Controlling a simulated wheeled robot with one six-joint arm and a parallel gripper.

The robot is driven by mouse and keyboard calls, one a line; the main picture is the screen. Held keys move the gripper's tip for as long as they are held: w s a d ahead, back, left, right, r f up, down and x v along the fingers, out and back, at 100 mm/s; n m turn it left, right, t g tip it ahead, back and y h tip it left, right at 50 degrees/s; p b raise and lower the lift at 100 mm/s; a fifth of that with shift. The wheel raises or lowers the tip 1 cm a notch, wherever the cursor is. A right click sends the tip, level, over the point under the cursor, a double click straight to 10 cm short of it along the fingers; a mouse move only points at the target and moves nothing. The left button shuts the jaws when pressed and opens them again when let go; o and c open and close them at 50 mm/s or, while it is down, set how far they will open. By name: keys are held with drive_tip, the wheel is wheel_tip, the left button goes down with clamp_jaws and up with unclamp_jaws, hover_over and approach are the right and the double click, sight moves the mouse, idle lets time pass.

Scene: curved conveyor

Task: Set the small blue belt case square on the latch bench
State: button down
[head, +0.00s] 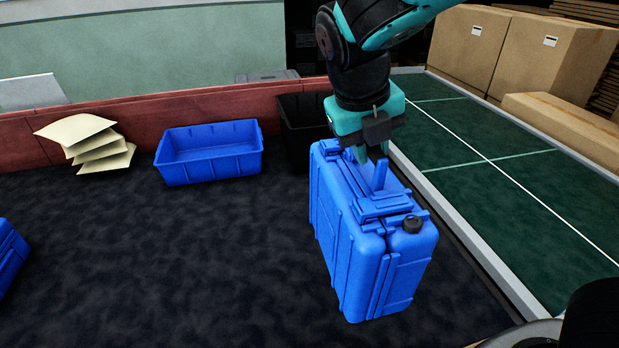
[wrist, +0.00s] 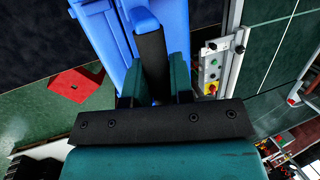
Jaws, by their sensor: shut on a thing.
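The small blue belt case (head: 350,235) is upright in the middle right of the head view, over or on the dark belt. I cannot tell whether its base touches the belt. My gripper (head: 372,160) comes down from above and is shut on the case's top handle. In the wrist view the case (wrist: 108,38) shows at the top, with the jaws of my gripper (wrist: 155,85) closed at the handle. A green surface with a white line (head: 500,160) lies to the right; I cannot tell whether it is the latch bench.
An open blue bin (head: 210,172), a black bin (head: 300,122) and stacked cream packets (head: 90,142) stand along the red wall. Another blue object (head: 10,255) is at the left edge. Cardboard boxes (head: 520,50) are at the back right. The dark belt (head: 180,270) is clear in front.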

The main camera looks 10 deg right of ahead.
drive_tip(key=f, duration=2)
drive_tip(key=shift+a+b, duration=0.2)
drive_tip(key=shift+b, duration=0.15)
drive_tip(key=c, duration=1)
unclamp_jaws()
drive_tip(key=shift+s+f, duration=0.1)
